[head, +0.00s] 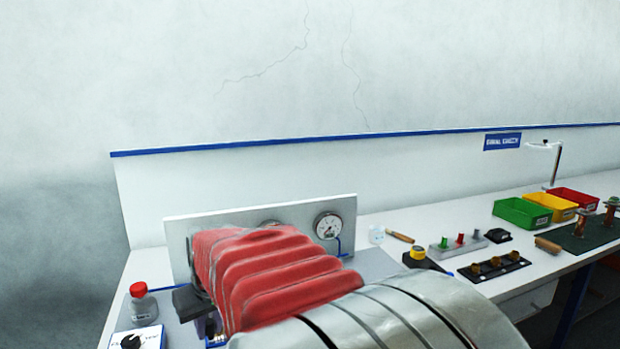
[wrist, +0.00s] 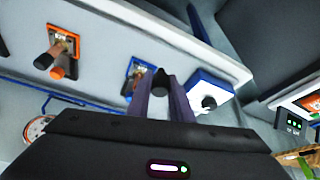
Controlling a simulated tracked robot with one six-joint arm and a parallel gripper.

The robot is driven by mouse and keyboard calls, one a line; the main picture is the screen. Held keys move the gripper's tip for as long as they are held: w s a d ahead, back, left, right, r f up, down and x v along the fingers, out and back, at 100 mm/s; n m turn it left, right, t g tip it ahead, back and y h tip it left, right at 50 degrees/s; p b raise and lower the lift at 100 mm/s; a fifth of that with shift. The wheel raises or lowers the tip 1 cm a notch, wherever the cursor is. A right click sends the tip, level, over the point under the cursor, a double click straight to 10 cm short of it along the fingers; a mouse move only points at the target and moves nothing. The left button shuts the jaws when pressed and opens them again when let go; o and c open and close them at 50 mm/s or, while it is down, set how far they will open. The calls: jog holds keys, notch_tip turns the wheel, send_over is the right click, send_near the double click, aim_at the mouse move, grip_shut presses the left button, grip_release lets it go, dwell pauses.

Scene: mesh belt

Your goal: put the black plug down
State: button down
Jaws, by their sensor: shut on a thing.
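My gripper (wrist: 160,92) shows in the wrist view with its two purple-grey fingers close together. It is shut on the black plug (wrist: 161,79), whose dark end shows between the fingertips. The plug is in front of a white panel, beside a blue-framed socket plate (wrist: 136,72). I cannot tell whether it touches anything. In the head view, my own arm hides the plug and most of the gripper.
An orange plate (wrist: 66,44) with a dark lever or plug is on the panel. A white box with a black knob (wrist: 209,102) stands close right of my gripper. In the head view, a red-capped bottle (head: 143,307) stands left; coloured bins (head: 523,214) stand far right.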

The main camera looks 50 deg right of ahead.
jog(key=w+a+f+n, duration=0.1)
jog(key=w+a+f, duration=0.2)
jog(key=a, duration=0.3)
jog(key=w+a+f+n, duration=0.1)
jog(key=w+a+f, duration=0.2)
jog(key=w+a, duration=0.2)
jog(key=w+a+f+n+y, duration=0.1)
jog(key=w+a+f, duration=0.2)
jog(key=a, duration=0.6)
jog(key=shift+w, duration=0.5)
